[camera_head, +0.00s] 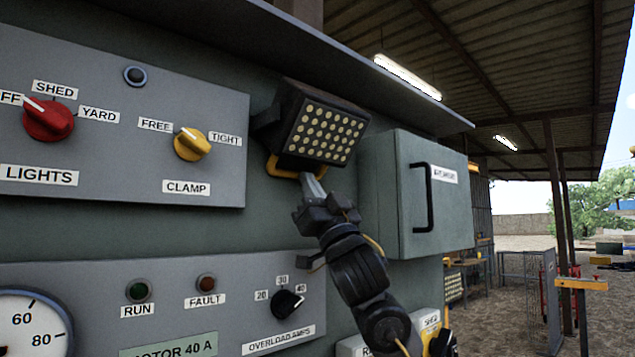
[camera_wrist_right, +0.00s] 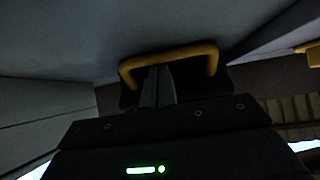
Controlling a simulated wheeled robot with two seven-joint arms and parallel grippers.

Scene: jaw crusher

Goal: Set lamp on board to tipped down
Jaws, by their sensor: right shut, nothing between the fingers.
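The lamp (camera_head: 325,132) is a dark box with a grid of pale yellow lights, mounted on the green board (camera_head: 340,212). Its face points outward and appears slightly tilted down. A yellow handle (camera_head: 271,162) hangs at its lower edge, and the handle also shows in the right wrist view (camera_wrist_right: 203,50). My right gripper (camera_head: 311,180) is shut with nothing in it, its fingertips just under the lamp by the handle. In the right wrist view its fingers (camera_wrist_right: 158,80) overlap the handle loop; whether they touch it I cannot tell. My left gripper is not in view.
A grey-green cabinet (camera_head: 436,195) with a black handle juts out right of the lamp. Left is a panel with a red lights knob (camera_head: 48,120) and a yellow clamp knob (camera_head: 191,145). Below is a motor panel with an overload knob (camera_head: 288,303). A ledge overhangs above.

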